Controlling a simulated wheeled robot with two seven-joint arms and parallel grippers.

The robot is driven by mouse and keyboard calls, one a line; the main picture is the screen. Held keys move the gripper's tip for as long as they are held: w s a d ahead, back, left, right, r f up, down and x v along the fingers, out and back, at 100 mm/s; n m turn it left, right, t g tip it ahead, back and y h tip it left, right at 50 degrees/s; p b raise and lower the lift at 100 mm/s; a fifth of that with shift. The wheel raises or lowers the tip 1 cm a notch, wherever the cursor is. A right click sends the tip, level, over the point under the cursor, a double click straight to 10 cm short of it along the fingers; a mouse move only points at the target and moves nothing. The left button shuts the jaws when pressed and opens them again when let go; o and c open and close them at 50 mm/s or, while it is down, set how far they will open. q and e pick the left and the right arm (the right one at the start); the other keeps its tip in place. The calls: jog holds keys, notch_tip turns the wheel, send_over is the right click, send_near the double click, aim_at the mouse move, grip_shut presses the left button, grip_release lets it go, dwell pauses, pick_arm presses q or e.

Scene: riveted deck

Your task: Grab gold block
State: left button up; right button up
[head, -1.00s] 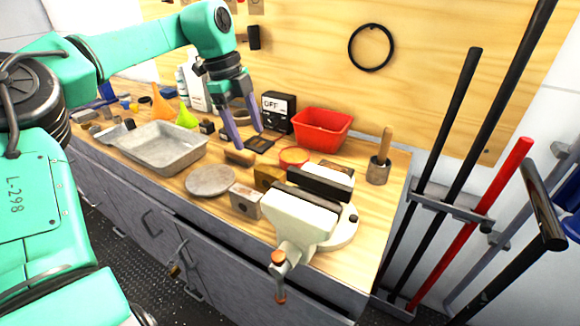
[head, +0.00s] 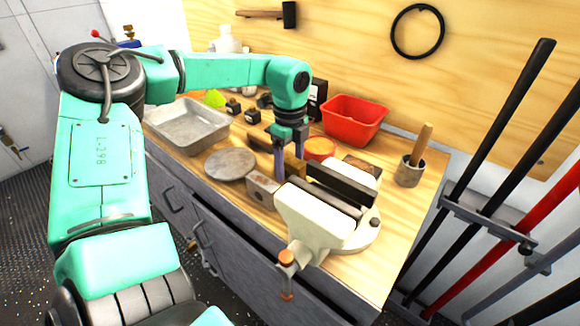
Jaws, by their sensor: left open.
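The gold block (head: 291,172) sits on the workbench, behind the grey metal block with a hole (head: 263,190) and just left of the vise (head: 320,215). It is largely hidden by my fingers and the vise. My left gripper (head: 289,166) points down at the gold block with its fingers apart, one finger on the left and one toward the back right. I cannot tell whether the fingers touch the block. My right gripper is out of view.
The vise jaws stand close to the right of my left gripper. A round grey disc (head: 231,164) and a metal tray (head: 188,128) lie to the left. A red bin (head: 354,119), a red round item (head: 320,148) and a cup with a wooden handle (head: 410,171) are behind and right.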

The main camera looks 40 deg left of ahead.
pick_arm(q)
jog(key=shift+f, duration=0.2)
grip_shut()
jog(key=shift+r, duration=0.1)
jog(key=shift+w, duration=0.1)
